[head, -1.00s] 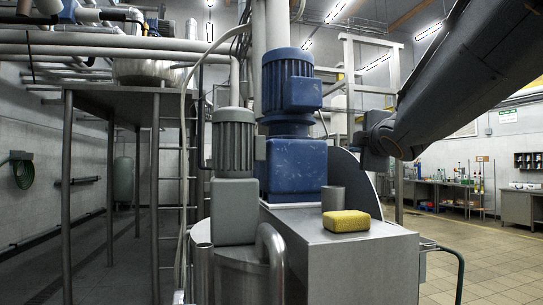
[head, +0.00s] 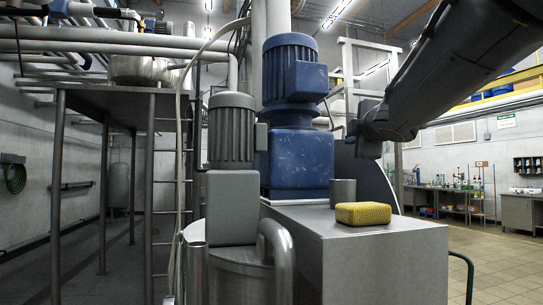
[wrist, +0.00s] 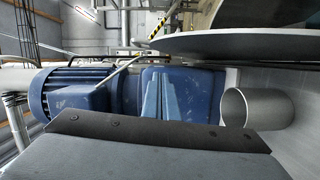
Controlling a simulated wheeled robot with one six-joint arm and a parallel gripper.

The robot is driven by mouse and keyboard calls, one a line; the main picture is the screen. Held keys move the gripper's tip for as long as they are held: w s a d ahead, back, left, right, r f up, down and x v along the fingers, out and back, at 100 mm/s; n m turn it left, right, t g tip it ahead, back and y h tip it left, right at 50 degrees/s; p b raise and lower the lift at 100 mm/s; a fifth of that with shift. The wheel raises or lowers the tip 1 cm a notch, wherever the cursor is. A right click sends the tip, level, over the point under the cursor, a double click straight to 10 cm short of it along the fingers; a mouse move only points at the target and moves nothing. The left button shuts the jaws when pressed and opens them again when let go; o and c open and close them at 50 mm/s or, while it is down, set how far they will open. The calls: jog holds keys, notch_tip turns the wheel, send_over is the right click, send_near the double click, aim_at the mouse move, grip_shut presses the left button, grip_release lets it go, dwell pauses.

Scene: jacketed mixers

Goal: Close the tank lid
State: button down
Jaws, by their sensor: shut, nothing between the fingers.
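The tank lid (head: 374,179) is a grey curved plate. It stands raised, upright behind the steel box and to the right of the blue motor. In the wrist view its broad round edge (wrist: 240,42) crosses the top right. My gripper (head: 364,140) is at the lid's upper edge in the head view and overlaps it. I cannot tell whether they touch. The gripper is shut and empty; its fingertips are hard to make out.
A blue motor (head: 297,120) and a grey motor (head: 231,135) stand left of the lid. A yellow sponge (head: 363,214) and a short grey cylinder (head: 343,192) are on the steel box (head: 385,262). The cylinder also shows in the wrist view (wrist: 262,107). Open floor lies at the right.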

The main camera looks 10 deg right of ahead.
jog(key=w+d, duration=0.5)
jog(key=w, duration=0.2)
jog(key=shift+w+d+f, duration=0.25)
jog(key=shift+w+f, duration=0.05)
jog(key=shift+f, duration=0.05)
jog(key=shift+d+p, duration=0.1)
jog(key=shift+p, duration=0.3)
